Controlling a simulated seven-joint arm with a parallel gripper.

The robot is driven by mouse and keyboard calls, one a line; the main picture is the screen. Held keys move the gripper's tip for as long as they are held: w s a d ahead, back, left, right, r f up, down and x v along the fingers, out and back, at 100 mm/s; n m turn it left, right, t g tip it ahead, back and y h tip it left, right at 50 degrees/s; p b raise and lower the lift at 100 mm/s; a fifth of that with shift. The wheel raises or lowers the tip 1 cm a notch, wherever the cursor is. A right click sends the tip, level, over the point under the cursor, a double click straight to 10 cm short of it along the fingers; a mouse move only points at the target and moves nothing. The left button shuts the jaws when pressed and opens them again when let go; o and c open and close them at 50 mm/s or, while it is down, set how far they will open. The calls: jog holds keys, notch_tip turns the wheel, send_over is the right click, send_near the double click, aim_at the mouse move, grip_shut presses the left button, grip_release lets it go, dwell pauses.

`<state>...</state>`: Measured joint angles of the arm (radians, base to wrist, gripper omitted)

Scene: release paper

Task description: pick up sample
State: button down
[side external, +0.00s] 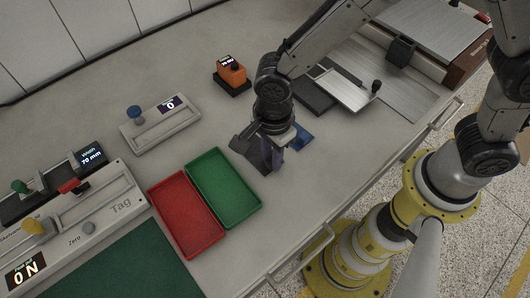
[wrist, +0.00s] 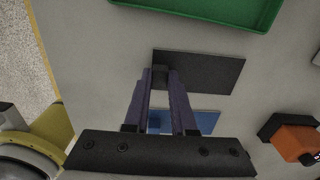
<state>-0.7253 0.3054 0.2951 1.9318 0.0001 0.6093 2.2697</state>
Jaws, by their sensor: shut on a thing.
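The sample appears to be a flat dark grey rectangular sheet (wrist: 215,72); in the side external view it shows as a dark piece (side external: 243,146) beside my fingers. My gripper (wrist: 160,74) points down, its two purple fingers close together on a small dark part at the left of the sheet. In the side external view my gripper (side external: 272,168) is low over the bench, and it partly hides the sheet. A blue flat piece (side external: 302,136) lies behind the fingers; it also shows between and right of them in the wrist view (wrist: 205,121). Whether the sheet touches the bench is unclear.
A green tray (side external: 224,187) and a red tray (side external: 186,213) stand close at left. An orange device (side external: 231,70) is behind. A grey tester with a blue knob (side external: 160,122) and a larger Tag instrument (side external: 90,215) stand further left.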

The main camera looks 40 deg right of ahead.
jog(key=shift+r, duration=0.1)
jog(key=shift+r, duration=0.6)
jog(key=s+d+r, duration=0.9)
jog(key=s+r, duration=0.1)
jog(key=r, duration=0.1)
jog(key=shift+s+d+r, duration=0.15)
jog(key=shift+s+r, duration=0.1)
jog(key=shift+r, duration=0.05)
